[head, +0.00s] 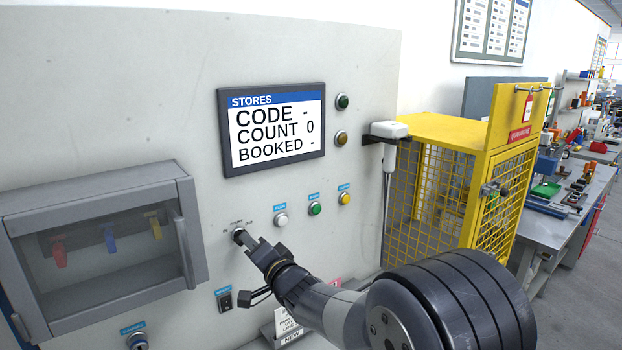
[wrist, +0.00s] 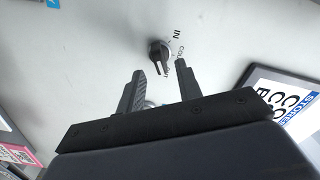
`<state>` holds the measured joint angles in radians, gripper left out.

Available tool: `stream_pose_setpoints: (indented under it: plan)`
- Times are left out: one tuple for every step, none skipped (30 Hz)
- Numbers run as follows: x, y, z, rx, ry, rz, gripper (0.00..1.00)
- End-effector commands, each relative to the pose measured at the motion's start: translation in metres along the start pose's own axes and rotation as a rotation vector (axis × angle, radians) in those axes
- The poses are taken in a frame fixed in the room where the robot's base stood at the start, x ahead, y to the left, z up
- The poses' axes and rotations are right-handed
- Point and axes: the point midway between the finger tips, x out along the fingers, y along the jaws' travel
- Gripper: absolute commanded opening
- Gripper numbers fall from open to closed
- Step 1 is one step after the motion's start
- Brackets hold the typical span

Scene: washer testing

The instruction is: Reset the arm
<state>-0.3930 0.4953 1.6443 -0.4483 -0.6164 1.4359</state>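My gripper (head: 247,243) is at the panel's black selector knob (head: 238,234), with my arm reaching in from the lower right. In the wrist view my gripper's fingers (wrist: 159,69) are apart with a clear gap between them. The knob (wrist: 159,51) shows just beyond the fingertips, roughly in line with the gap. Its pointer is turned toward the lower label, which looks like OUT. Labels IN and COUNT are beside it. Whether a finger touches the knob I cannot tell.
A screen (head: 271,125) reads COUNT 0, with CODE and BOOKED blank. White, green and yellow buttons (head: 315,208) sit right of the knob. A grey cabinet (head: 95,250) with hanging tags juts out at left. A yellow cage (head: 465,170) and a workbench (head: 560,210) stand at right.

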Motion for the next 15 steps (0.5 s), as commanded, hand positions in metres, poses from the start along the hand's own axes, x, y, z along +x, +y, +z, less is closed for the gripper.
stream_pose_setpoints:
  plan:
    - [0.007,-0.001,0.0,0.0,-0.002,0.001,0.34]
    - [0.011,-0.001,-0.001,0.0,-0.001,0.0,0.34]
    - [0.016,-0.001,-0.001,0.0,-0.001,0.0,0.34]
    - [0.019,-0.001,-0.001,0.0,-0.001,0.0,0.34]
    - [0.022,-0.001,-0.001,0.0,0.0,0.0,0.34]
    - [0.025,-0.001,-0.001,0.0,0.0,-0.001,0.34]
    - [0.027,-0.001,0.0,0.001,0.0,0.0,0.34]
    - [0.029,-0.001,0.0,0.001,0.0,0.0,0.34]
    - [0.031,-0.001,0.0,0.001,0.0,0.0,0.34]
    - [0.032,-0.001,0.0,0.001,0.0,-0.001,0.34]
    - [0.033,-0.001,0.0,0.001,0.0,-0.001,0.34]
    - [0.034,-0.001,0.0,0.001,0.0,-0.001,0.34]
    - [0.034,0.0,0.0,-0.001,0.0,-0.001,0.34]
    - [0.033,0.0,0.0,-0.004,0.0,-0.001,0.34]
    - [0.033,0.0,0.0,-0.005,0.0,-0.001,0.34]
